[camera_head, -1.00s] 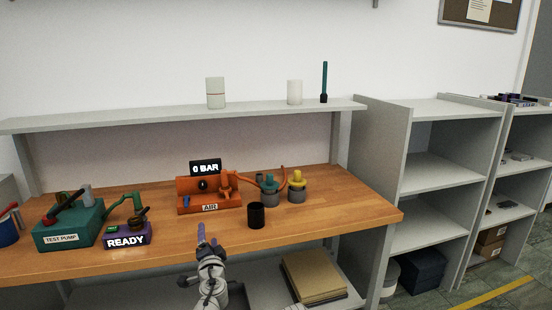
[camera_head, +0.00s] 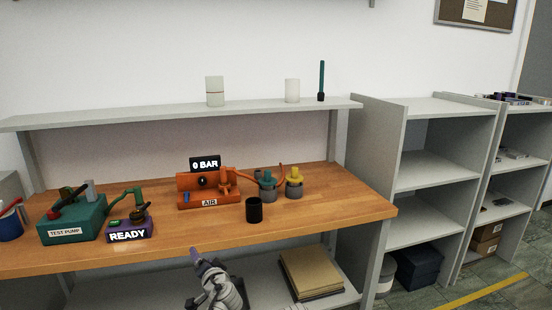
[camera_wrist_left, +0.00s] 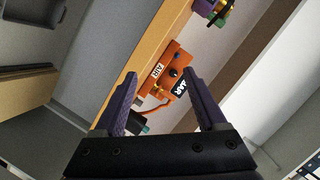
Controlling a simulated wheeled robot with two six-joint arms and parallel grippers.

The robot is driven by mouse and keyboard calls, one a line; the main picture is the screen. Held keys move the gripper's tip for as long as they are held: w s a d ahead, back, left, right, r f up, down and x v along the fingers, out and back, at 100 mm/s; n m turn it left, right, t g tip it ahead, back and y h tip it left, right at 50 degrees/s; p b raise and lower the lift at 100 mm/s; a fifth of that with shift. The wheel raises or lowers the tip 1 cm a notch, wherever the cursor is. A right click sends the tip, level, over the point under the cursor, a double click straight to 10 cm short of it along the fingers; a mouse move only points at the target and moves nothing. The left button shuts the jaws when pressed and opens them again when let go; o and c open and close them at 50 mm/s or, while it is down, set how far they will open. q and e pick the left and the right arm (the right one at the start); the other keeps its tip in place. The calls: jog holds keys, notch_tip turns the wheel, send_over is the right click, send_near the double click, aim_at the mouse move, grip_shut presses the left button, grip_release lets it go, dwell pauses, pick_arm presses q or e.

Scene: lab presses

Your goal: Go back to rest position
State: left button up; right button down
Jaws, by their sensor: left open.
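My left gripper (camera_head: 196,256) is low at the front edge of the wooden bench (camera_head: 330,205) in the head view, below the bench top. In the left wrist view its two purple fingers (camera_wrist_left: 162,95) are spread apart with nothing between them close by. The orange air press (camera_head: 208,190), with a 0 BAR display, stands on the bench beyond the gripper and also shows in the left wrist view (camera_wrist_left: 168,72).
A green test pump (camera_head: 72,222) and a purple READY block (camera_head: 129,231) stand at left. A black cup (camera_head: 254,210) stands near the bench's front. Teal-topped (camera_head: 268,186) and yellow-topped (camera_head: 294,183) pots stand beside the press. Grey shelves (camera_head: 425,170) stand at right.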

pick_arm(q)
jog(key=s+d+f+n+g+h, duration=0.1)
jog(key=s+d+f+g, duration=0.25)
jog(key=s+f, duration=0.2)
jog(key=s+d+f+n+g+h, duration=0.1)
jog(key=s+d+f+g, duration=0.1)
jog(key=s+f+g, duration=0.3)
jog(key=s+d+f+m+g+h, duration=0.1)
jog(key=s+d+f+g+h, duration=0.15)
jog(key=s+d, duration=0.35)
jog(key=s+d+f+g+h, duration=0.2)
jog(key=s+d+f+g, duration=0.15)
jog(key=s, duration=0.55)
notch_tip(320, 180, up, 15)
jog(key=p, duration=1.5)
jog(key=shift+w+d+t, duration=0.25)
jog(key=shift+w+t, duration=0.1)
jog(key=shift+t, duration=0.1)
